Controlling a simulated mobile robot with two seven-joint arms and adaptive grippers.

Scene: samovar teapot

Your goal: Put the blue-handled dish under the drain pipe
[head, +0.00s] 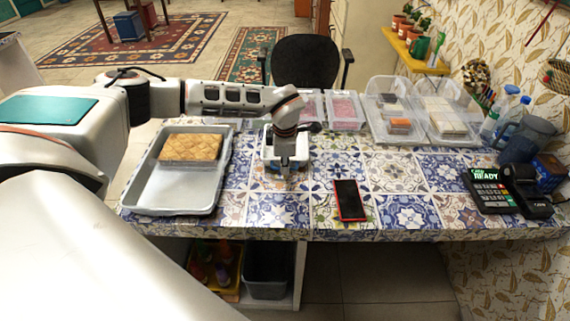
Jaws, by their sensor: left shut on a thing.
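My left gripper (286,168) comes in from the left and points down over the middle of the tiled table (278,210). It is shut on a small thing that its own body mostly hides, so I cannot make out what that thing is. I cannot pick out a blue-handled dish or a drain pipe in the head view. My right gripper is not in view.
A grey tray (150,196) with a woven brown block (190,147) is left of the gripper. A red-edged phone (349,200) lies to the right. Clear bins (390,119) line the back. A card terminal (489,188) and a jug (526,140) are at the right.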

